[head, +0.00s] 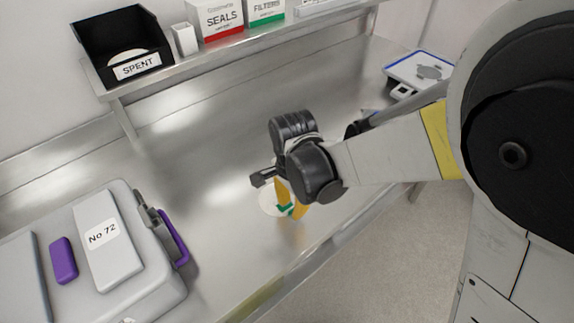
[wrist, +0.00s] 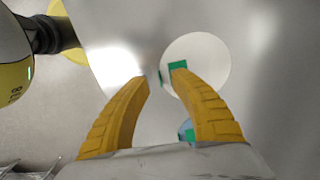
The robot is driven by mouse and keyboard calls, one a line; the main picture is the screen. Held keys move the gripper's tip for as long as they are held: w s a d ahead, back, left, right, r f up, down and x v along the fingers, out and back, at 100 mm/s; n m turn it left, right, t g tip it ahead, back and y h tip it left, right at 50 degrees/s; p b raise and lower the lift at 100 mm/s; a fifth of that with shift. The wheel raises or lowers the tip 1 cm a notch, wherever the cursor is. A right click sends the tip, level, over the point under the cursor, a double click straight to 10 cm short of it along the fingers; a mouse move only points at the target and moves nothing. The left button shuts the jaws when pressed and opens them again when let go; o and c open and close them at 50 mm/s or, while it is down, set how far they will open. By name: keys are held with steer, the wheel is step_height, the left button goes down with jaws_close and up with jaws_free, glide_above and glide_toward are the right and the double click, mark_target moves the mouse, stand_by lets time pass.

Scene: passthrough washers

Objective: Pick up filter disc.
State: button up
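A flat white filter disc (head: 268,201) lies on the steel bench below my gripper, partly hidden by the fingers in the head view. In the wrist view, the disc (wrist: 205,52) is ahead of the fingertips, right of centre. My gripper (head: 291,207) points down with its yellow fingers apart. In the wrist view, my gripper (wrist: 160,76) is open with nothing between the fingers. The right fingertip overlaps the disc's lower left part, beside a green patch. The left fingertip is outside the disc. I cannot tell whether the fingers touch the bench.
A grey case (head: 140,270) marked No 72 with a purple handle stands at the left. A black SPENT bin (head: 100,40) holding something white, and SEALS (head: 216,18) and FILTERS (head: 265,10) boxes, sit on the back shelf. A blue-rimmed tray (head: 398,72) is far right. The bench front edge is close to the disc.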

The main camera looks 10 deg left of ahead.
steer(key=shift+f, duration=0.95)
steer(key=shift+r, duration=0.1)
jaws_close()
